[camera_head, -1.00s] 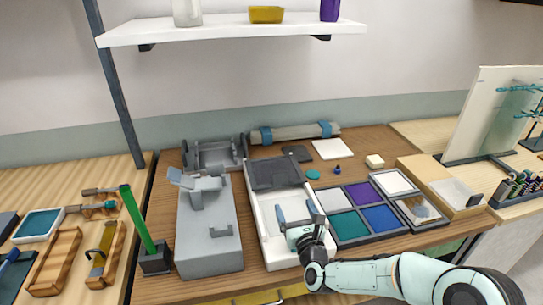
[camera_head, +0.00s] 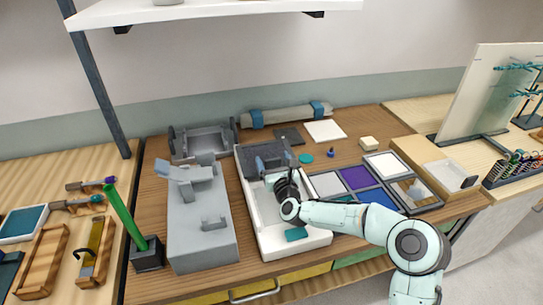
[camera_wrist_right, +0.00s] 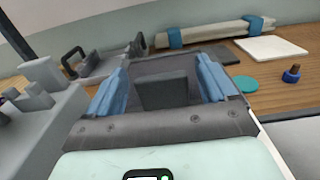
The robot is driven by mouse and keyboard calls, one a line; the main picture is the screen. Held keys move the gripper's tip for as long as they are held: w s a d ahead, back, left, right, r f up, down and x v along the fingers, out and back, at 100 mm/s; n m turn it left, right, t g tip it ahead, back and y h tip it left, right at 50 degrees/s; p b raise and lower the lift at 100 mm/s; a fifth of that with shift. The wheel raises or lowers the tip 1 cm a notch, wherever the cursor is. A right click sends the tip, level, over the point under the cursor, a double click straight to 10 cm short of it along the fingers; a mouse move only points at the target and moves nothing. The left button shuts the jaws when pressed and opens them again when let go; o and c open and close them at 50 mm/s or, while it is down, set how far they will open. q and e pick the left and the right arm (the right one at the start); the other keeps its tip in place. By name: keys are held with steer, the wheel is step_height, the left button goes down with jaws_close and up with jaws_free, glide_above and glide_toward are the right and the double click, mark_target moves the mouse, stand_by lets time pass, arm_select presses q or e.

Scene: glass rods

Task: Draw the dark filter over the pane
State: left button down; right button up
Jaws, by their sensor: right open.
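The dark filter (camera_head: 243,160) covers the far end of a long white tray (camera_head: 257,236). A teal rectangle (camera_head: 296,234) shows at the tray's near end; I cannot tell if it is the pane. My right gripper (camera_head: 272,160) is over the filter, open and empty. In the right wrist view its blue fingers (camera_wrist_right: 163,85) stand on either side of an upright dark block (camera_wrist_right: 163,93), with a gap at each side; the block looks like the filter's handle. The filter's surface (camera_wrist_right: 160,64) shows behind it. My left gripper is not in view.
A grey machine (camera_head: 200,225) stands close left of the tray, with a grey cradle (camera_head: 203,142) behind it. A framed set of coloured panels (camera_head: 355,178) lies close right. A wrapped roll (camera_head: 285,114) lies behind. A teal disc (camera_head: 306,158) and small bottle (camera_head: 331,152) are nearby.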

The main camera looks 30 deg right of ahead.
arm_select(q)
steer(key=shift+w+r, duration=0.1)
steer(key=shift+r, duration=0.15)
arm_select(e)
steer(key=shift+x, duration=1.25)
